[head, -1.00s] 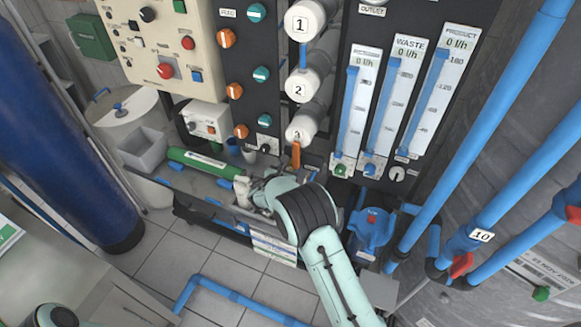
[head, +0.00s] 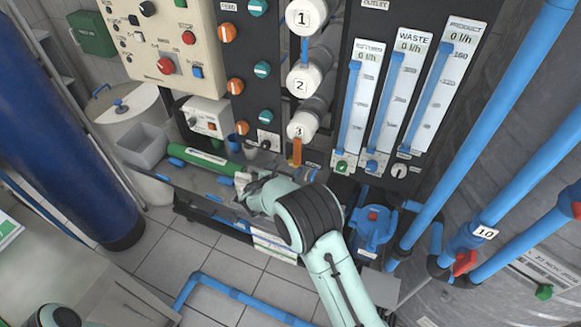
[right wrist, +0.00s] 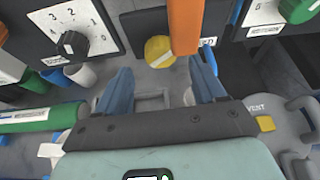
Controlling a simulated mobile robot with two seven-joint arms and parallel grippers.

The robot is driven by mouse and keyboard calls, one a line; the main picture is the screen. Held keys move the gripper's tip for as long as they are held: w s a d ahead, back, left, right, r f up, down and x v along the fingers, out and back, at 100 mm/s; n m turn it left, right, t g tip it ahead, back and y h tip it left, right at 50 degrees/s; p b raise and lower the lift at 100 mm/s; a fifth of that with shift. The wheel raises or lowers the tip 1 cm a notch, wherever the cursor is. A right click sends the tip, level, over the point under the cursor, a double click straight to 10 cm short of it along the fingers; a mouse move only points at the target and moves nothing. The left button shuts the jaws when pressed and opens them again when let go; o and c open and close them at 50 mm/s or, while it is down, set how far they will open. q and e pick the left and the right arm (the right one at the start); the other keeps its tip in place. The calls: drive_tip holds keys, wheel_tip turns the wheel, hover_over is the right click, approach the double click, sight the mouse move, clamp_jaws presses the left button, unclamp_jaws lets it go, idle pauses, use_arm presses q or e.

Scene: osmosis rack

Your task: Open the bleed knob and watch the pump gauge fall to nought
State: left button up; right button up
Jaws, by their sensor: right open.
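A round yellow knob (right wrist: 159,50) sits in the right wrist view, just beyond and between the spread blue fingers; I take it for the bleed knob, though no label on it is legible. My right gripper (right wrist: 165,64) is open and empty, apart from the knob as far as I can tell. An orange handle (right wrist: 184,26) hangs in front of the knob's right side; it also shows in the head view (head: 297,151). No pump gauge can be made out. My left gripper is out of view.
A black selector dial (right wrist: 73,42) is left of the fingers. A green cylinder (right wrist: 35,118) lies lower left. A grey fitting marked VENT (right wrist: 290,115) is close on the right. Flow tubes (head: 397,100) reading 0 l/h stand right of the white numbered vessels (head: 301,82).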

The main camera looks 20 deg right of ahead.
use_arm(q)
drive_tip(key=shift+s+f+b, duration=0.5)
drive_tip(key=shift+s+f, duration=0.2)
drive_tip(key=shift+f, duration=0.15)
use_arm(e)
drive_tip(key=v, duration=0.9)
drive_tip(key=shift+s+a, duration=0.1)
drive_tip(key=shift+s, duration=0.05)
